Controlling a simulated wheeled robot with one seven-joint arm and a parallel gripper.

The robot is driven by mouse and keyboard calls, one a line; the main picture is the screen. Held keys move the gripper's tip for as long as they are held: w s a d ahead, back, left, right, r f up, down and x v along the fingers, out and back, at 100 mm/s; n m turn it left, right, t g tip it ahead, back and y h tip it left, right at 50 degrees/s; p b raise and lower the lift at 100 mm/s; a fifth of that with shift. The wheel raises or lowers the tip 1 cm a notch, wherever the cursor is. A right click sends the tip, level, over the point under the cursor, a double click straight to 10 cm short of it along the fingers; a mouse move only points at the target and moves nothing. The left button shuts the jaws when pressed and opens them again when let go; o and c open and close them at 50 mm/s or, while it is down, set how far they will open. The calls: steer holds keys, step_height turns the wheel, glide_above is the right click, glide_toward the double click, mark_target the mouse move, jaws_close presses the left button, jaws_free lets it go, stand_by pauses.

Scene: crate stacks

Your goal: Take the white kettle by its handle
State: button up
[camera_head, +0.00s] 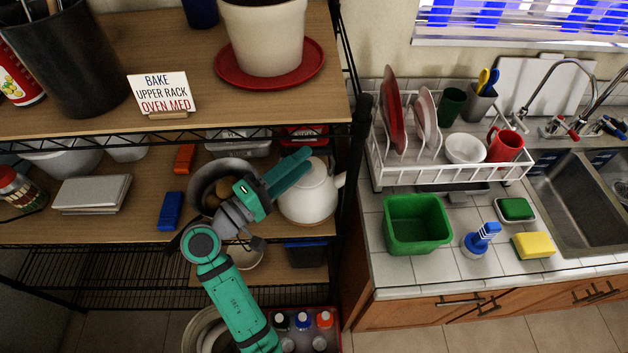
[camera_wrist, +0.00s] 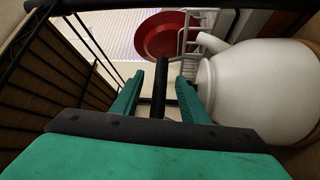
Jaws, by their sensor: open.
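The white kettle (camera_head: 310,199) stands on the middle shelf of the wire rack, near its right end, with its spout pointing right. In the wrist view the kettle (camera_wrist: 262,88) fills the right side, its spout toward the upper middle. My gripper (camera_head: 300,164) is above and left of the kettle and overlaps its upper left part in the head view. In the wrist view my gripper (camera_wrist: 159,77) has its two teal fingers apart, with the kettle body outside them, close to the right finger.
A metal pot (camera_head: 207,178) stands left of the kettle. The upper shelf (camera_head: 190,95) overhangs, bearing a plant pot (camera_head: 262,35). A dish rack (camera_head: 390,168) stands on the counter to the right.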

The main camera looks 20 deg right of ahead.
mark_target(315, 151)
steer(key=shift+x, duration=2.7)
steer(key=shift+w, duration=0.1)
jaws_close()
steer(key=shift+a, duration=0.1)
